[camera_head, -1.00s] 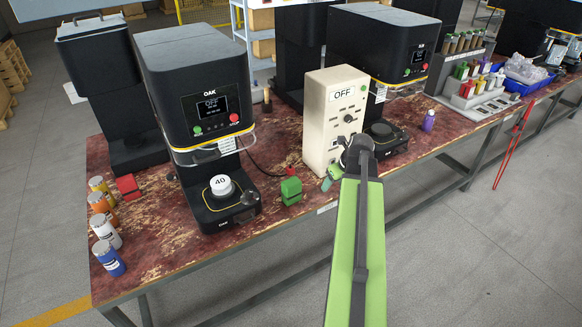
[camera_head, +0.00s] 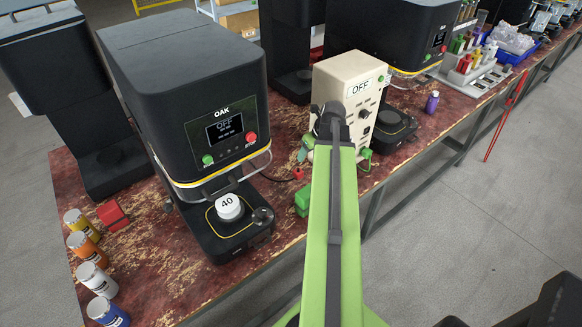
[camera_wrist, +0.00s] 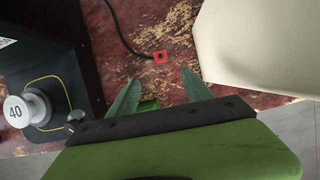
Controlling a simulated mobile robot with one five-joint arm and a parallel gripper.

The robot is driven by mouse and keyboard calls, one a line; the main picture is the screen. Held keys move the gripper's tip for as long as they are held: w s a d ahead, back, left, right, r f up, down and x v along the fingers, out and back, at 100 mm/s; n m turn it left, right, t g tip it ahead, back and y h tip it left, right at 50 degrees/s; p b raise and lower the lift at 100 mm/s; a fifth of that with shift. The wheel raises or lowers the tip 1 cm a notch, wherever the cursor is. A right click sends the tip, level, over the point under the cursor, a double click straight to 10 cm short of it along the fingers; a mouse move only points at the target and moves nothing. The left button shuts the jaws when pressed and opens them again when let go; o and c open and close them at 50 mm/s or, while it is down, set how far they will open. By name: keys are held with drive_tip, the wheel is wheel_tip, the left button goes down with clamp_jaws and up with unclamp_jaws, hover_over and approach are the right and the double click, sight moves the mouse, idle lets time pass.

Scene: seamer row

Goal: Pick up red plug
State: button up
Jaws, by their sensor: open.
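The plug is apart from the fingers. In the head view my green arm covers much of the gripper.
A green block (camera_head: 303,201) lies near the table's front edge, partly behind my arm. A red block (camera_head: 113,215) and several small jars (camera_head: 93,278) are at far left.

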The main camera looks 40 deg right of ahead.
drive_tip(key=b, duration=1.1)
approach(299, 171)
drive_tip(key=x, duration=0.5)
drive_tip(key=shift+a, duration=0.15)
drive_tip(key=shift+w+f, duration=0.1)
drive_tip(key=shift+w, duration=0.05)
drive_tip(key=b+x, duration=0.5)
drive_tip(key=shift+f+b, duration=0.25)
drive_tip(key=shift+b, duration=0.05)
drive_tip(key=shift+r, duration=0.2)
clamp_jaws()
